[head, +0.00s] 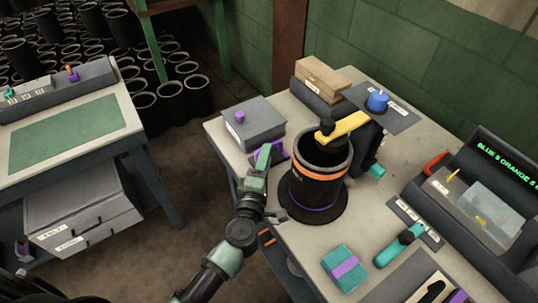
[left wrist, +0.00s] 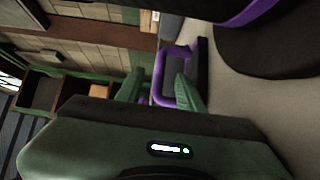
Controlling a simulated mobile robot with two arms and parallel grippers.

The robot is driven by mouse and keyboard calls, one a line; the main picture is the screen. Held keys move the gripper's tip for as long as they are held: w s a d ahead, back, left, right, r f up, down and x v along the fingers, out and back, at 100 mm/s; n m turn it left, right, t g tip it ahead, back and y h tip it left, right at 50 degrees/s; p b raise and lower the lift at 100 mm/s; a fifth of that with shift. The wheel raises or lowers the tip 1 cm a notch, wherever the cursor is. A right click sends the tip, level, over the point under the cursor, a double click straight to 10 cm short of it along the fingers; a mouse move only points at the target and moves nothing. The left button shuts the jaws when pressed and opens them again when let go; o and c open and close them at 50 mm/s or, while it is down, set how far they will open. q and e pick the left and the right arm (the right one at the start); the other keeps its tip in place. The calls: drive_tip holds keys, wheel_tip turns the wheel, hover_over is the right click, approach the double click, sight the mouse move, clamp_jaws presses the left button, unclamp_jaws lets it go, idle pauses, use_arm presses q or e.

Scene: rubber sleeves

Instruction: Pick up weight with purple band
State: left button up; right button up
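My left gripper (head: 262,160) is at the table's left edge, beside the black cylinder. In the left wrist view its two fingers (left wrist: 160,92) stand apart, with a purple handle (left wrist: 161,78) on a dark body between or just beyond them. Whether they touch it is unclear. In the head view, a purple part (head: 278,150) shows behind the gripper, mostly hidden by the gripper and cylinder. A teal block with a purple band (head: 344,268) lies at the table's front. The black cylinder (head: 316,180) has an orange band and a purple ring near its base. My right gripper is not in view.
A grey box with a purple knob (head: 254,125) stands behind the gripper. A yellow bar (head: 344,128) lies across the cylinder's top. A teal-handled tool (head: 400,244) and a display console (head: 490,170) are at right. The table's left edge is close to my arm.

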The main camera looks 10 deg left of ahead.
use_arm(q)
drive_tip(key=w, duration=0.4)
drive_tip(key=shift+w, duration=0.3)
drive_tip(key=shift+c, duration=0.7)
clamp_jaws()
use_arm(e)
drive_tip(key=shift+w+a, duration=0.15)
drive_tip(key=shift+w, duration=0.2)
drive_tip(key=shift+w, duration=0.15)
use_arm(q)
drive_tip(key=shift+r, duration=0.15)
